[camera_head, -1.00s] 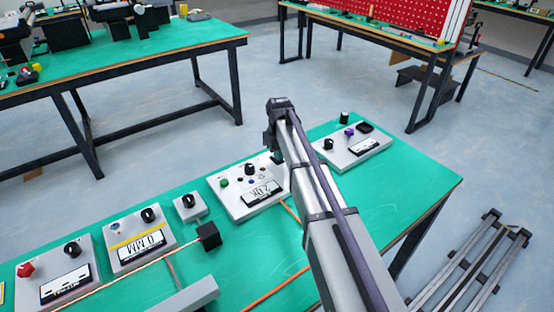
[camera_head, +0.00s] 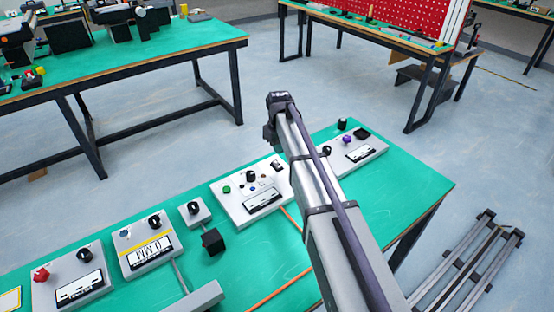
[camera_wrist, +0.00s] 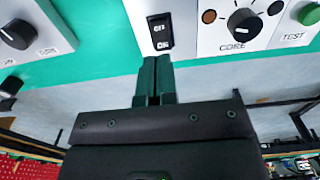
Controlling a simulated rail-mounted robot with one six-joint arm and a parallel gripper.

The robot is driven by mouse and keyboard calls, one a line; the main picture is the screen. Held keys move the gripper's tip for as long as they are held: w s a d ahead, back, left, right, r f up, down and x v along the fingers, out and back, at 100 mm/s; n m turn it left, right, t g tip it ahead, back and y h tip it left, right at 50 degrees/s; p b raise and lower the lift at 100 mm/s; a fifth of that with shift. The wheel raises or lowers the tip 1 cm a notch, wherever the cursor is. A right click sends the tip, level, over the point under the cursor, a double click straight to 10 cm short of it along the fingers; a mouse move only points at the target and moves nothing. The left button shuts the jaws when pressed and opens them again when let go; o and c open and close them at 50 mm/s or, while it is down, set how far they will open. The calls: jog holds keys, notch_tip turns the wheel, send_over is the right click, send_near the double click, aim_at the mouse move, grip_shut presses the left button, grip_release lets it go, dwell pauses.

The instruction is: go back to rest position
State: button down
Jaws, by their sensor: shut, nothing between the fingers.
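My gripper shows in the wrist view (camera_wrist: 155,82), its two dark fingers together with nothing between them. The fingertips lie just below a black rocker switch (camera_wrist: 160,33) on a light panel, as seen in that view. I cannot tell whether they touch the panel. In the head view my arm reaches over the green table, and the arm hides the fingers.
Several control boxes stand along the green table (camera_head: 345,233), among them a box with a green button (camera_head: 227,189), a box with a yellow stripe (camera_head: 149,249) and one with a red button (camera_head: 40,274). A black cube (camera_head: 213,242) sits near the small knob box (camera_head: 194,208).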

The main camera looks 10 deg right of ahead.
jog(key=shift+r, duration=0.2)
jog(key=shift+s+m, duration=0.15)
jog(key=shift+m, duration=0.15)
jog(key=s+r+m+p, duration=0.2)
jog(key=s, duration=1.2)
jog(key=s+r+m+p, duration=0.2)
jog(key=s+r+p, duration=0.1)
jog(key=s, duration=1.1)
jog(key=shift+r, duration=0.3)
